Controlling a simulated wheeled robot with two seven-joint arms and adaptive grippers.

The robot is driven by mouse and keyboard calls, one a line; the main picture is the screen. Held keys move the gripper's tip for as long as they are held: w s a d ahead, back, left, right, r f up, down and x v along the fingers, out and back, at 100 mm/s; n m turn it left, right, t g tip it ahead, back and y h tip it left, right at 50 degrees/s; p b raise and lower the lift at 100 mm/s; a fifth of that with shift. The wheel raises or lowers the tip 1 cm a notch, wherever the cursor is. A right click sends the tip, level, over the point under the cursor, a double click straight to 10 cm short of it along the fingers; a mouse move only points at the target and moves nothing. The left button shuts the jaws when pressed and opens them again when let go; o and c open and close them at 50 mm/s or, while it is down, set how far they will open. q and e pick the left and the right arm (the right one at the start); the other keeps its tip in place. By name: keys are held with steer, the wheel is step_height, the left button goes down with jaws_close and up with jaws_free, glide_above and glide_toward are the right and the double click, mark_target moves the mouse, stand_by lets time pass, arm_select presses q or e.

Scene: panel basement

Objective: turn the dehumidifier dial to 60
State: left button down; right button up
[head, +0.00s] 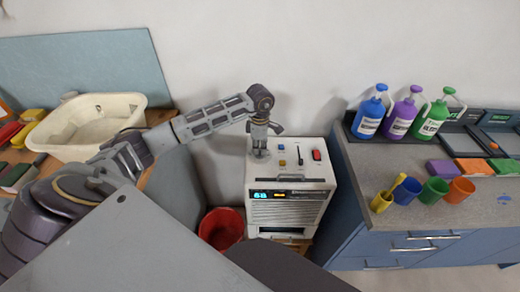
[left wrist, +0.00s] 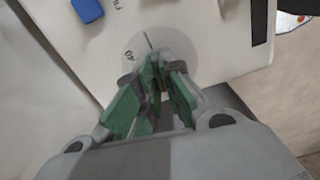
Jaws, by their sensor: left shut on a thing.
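The dehumidifier (head: 288,217) is a white box with a front grille and a lit blue display (head: 260,195) that seems to read 68, though the digits are small. My left gripper (head: 261,152) points down at the dial on the left of its top panel. In the left wrist view, the green-padded fingers (left wrist: 155,88) are shut on the dial (left wrist: 165,42), a pale grey round knob that they partly hide. A dark line and an upside-down "40" show near it. My right gripper is not in view.
A red bucket (head: 221,228) stands left of the dehumidifier. A counter (head: 440,205) with bottles and cups is at right.

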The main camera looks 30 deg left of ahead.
arm_select(q)
steer(key=shift+m+b, duration=0.4)
steer(key=shift+m, duration=0.1)
steer(key=m+b, duration=0.3)
steer(key=m, duration=0.2)
steer(key=shift+m+b, duration=0.35)
steer(key=shift+m, duration=0.55)
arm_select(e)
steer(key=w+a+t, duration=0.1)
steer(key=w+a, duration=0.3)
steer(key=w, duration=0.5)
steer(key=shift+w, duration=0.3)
arm_select(q)
steer(key=c, duration=1.6)
jaws_free()
steer(key=shift+o, duration=0.2)
